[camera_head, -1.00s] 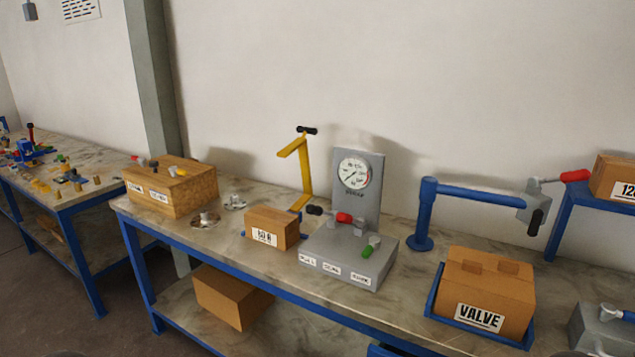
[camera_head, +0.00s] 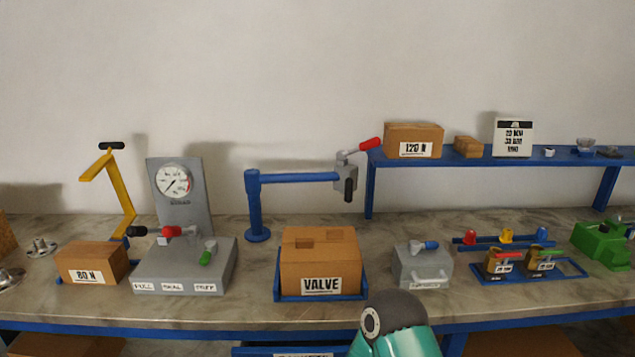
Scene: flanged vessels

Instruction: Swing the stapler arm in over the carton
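The stapler arm (camera_head: 295,178) is a blue horizontal bar on a blue post (camera_head: 255,208) that stands on the bench behind and left of the carton. It points right, and a grey stapler head (camera_head: 345,178) with a red handle (camera_head: 370,144) and a black grip (camera_head: 349,190) hangs at its end. In the picture the head is above and to the right of the carton, near the wall. The carton (camera_head: 319,262), marked VALVE, sits in a blue tray (camera_head: 278,288) with two small flaps on top. Neither gripper shows.
A blue shelf (camera_head: 470,160) with boxes stands behind right. A grey gauge stand (camera_head: 182,255) and an 80 N box (camera_head: 91,262) are left. A grey block (camera_head: 422,264) is right of the carton. A teal and dark part of my arm shows at the bottom.

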